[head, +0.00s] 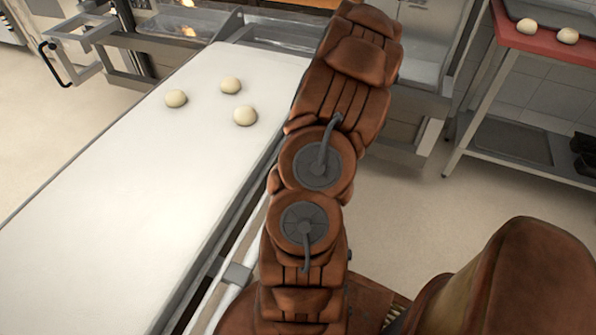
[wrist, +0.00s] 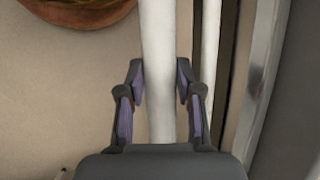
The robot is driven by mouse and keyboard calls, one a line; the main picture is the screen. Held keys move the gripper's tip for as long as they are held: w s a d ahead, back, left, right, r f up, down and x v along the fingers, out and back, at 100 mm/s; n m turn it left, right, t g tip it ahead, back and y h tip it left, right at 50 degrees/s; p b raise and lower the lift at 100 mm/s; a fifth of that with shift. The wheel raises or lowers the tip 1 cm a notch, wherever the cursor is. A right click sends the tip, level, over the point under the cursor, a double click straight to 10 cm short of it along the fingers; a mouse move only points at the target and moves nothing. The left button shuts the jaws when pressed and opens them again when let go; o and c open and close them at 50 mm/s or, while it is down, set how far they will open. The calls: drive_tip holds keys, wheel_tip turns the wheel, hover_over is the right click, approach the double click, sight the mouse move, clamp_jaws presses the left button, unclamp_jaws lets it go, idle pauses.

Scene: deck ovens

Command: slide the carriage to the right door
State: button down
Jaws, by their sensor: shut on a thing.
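The carriage (head: 95,205) is a long, white-topped loader running diagonally across the left of the head view. Three pale dough balls (head: 231,86) lie near its far end. A pale bar runs along its right side, partly behind my arm. In the wrist view my gripper (wrist: 158,80) is shut on a white bar (wrist: 158,28), one finger on each side. My arm hides the gripper in the head view. The oven front is at the top, with a lit opening (head: 188,27) at left and a glass panel (head: 425,70) right of my arm.
A metal frame with a black handle (head: 55,65) stands at upper left. A rack with a red top (head: 545,42) and dough balls (head: 568,36) stands at upper right. The floor (head: 420,210) between my arm and the rack is clear.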

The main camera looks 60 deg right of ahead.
drive_tip(key=shift+s+d, duration=0.2)
drive_tip(key=c, duration=1.1)
unclamp_jaws()
drive_tip(key=shift+s, duration=0.1)
drive_tip(key=o, duration=0.3)
drive_tip(key=shift+o, duration=0.2)
drive_tip(key=shift+a, duration=0.1)
drive_tip(key=shift+r, duration=0.1)
drive_tip(key=v, duration=1.1)
drive_tip(key=shift+d+r, duration=0.2)
drive_tip(key=shift+r, duration=0.15)
drive_tip(key=shift+a, duration=0.1)
